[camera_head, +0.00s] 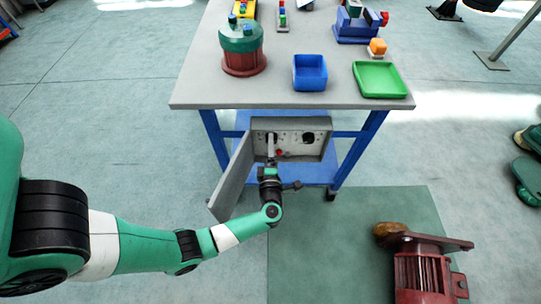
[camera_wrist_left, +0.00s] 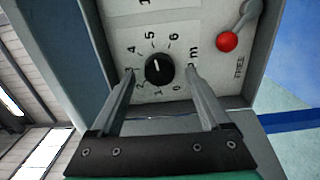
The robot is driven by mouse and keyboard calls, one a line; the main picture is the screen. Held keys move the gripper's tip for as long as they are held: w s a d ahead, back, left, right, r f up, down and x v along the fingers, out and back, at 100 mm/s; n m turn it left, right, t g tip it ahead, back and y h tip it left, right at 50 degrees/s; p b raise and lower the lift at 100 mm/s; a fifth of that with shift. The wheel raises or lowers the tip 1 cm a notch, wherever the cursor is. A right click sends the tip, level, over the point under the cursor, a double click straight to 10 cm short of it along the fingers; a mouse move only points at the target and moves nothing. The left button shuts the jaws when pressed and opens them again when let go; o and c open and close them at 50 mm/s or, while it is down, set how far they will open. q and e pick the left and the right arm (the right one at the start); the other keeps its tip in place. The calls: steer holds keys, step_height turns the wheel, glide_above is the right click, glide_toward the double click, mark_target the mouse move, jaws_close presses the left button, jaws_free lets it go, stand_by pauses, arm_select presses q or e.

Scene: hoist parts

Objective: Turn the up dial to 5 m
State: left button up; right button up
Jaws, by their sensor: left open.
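The black round dial (camera_wrist_left: 159,69) sits on a pale panel with printed numbers around it and an "m" at the right, in the left wrist view. A short pale mark shows on its face; which number it points at is hard to tell. In the head view my left gripper (camera_head: 271,148) reaches to the left part of the control box (camera_head: 318,152) under the table and hides part of a dial there. In the wrist view my left gripper (camera_wrist_left: 158,75) is open, its fingers on either side of the dial with gaps showing. My right gripper is out of view.
The box's grey door (camera_head: 232,180) hangs open at left. A second black dial (camera_head: 308,137) is at right. A red-knobbed lever (camera_wrist_left: 227,42) is beside the near dial. The table (camera_head: 215,95) overhangs the box. A red motor (camera_head: 422,275) stands on the floor at right.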

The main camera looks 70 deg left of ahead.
arm_select(q)
steer(key=p+v, duration=0.2)
steer(key=v, duration=0.8)
steer(key=shift+s+d+p, duration=0.2)
steer(key=shift+d+p, duration=0.1)
steer(key=shift+p, duration=0.05)
